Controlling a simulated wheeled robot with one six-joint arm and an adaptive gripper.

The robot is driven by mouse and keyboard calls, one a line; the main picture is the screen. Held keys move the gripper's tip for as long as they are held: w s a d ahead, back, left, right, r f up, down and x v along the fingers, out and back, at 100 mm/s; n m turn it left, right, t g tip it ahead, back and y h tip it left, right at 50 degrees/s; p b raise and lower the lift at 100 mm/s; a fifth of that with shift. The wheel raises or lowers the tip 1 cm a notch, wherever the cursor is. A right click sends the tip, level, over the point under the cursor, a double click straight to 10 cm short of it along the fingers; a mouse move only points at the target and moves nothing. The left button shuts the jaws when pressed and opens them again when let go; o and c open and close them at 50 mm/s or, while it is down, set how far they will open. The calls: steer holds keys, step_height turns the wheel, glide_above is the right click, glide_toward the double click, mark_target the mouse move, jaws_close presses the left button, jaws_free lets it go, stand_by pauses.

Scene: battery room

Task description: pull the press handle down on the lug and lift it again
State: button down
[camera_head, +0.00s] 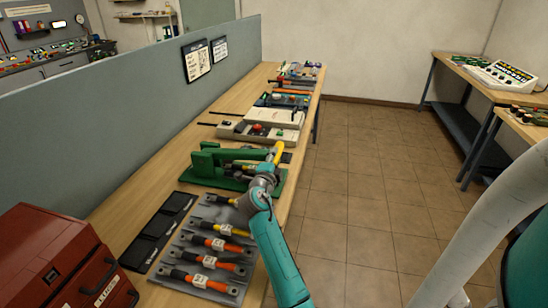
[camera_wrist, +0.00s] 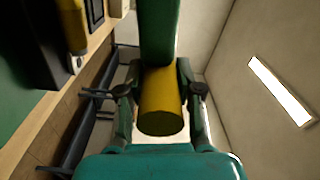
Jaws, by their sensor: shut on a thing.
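The green press (camera_head: 212,160) stands on the long bench, with its green base under it. Its handle ends in a yellow grip (camera_head: 278,151), near the bench's right edge. My gripper (camera_head: 270,168) is at this grip. In the wrist view, the fingers of my gripper (camera_wrist: 162,90) are closed on both sides of the yellow grip (camera_wrist: 161,112). The green lever (camera_wrist: 158,35) runs upward in that picture from the grip. I cannot make out the lug in the press; my arm and the press parts cover that area.
A grey mat (camera_head: 166,268) with several red and yellow cables lies in front of the press, beside a black tray (camera_head: 160,232). A red cabinet (camera_head: 60,262) stands at the near left. A grey divider (camera_head: 120,102) runs along the bench. The tiled floor at right is clear.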

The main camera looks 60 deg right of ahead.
steer(key=shift+f, duration=0.15)
steer(key=c, duration=0.8)
jaws_free()
steer(key=shift+o, duration=0.2)
steer(key=shift+a, duration=0.1)
steer(key=v, duration=1.2)
